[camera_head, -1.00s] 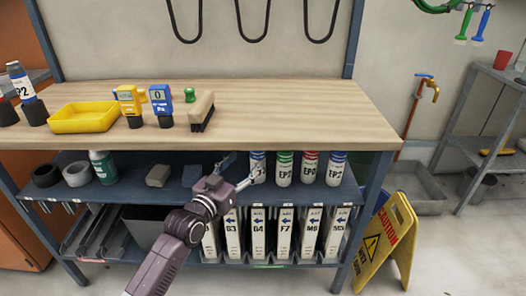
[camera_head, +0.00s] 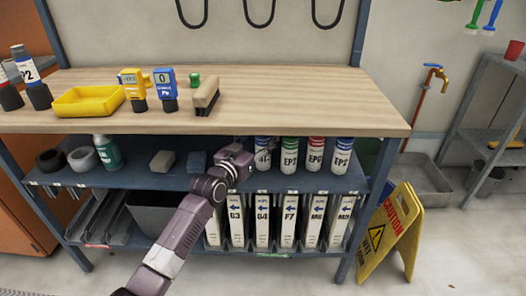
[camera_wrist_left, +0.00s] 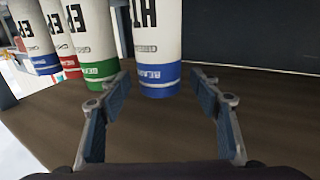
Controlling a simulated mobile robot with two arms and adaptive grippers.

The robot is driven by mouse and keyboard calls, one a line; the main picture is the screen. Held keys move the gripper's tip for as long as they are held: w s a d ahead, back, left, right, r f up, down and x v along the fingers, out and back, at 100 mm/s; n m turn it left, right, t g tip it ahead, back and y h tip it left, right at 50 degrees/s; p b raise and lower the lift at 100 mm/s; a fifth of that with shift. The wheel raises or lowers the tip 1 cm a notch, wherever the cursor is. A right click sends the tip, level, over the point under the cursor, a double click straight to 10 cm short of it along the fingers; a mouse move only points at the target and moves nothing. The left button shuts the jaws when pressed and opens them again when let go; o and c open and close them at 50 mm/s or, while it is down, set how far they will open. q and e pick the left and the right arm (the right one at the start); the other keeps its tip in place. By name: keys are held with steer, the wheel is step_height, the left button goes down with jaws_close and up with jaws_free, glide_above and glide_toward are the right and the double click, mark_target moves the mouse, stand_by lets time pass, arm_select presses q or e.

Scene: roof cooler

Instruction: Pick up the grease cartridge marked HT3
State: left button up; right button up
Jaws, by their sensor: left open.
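The grease cartridge marked HT3 (camera_head: 262,160) is white with a blue cap and a blue lower band. In the left wrist view the HT cartridge (camera_wrist_left: 157,50) stands upright just beyond my open left gripper (camera_wrist_left: 160,112), roughly centred between the fingers. The fingers look empty, and the cartridge's top is out of frame. My right gripper is in neither view.
To its right stand a green-capped EP2 cartridge (camera_head: 289,158), a red-capped EP0 cartridge (camera_head: 315,156) and a blue-capped EP2 cartridge (camera_head: 341,157). The wooden worktop (camera_head: 300,105) overhangs the shelf. Left on the shelf, a grey block (camera_head: 162,161) and a green bottle (camera_head: 106,153) stand.

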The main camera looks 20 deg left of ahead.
arm_select(q)
steer(key=shift+c, duration=0.4)
jaws_close()
steer(key=shift+r, duration=0.15)
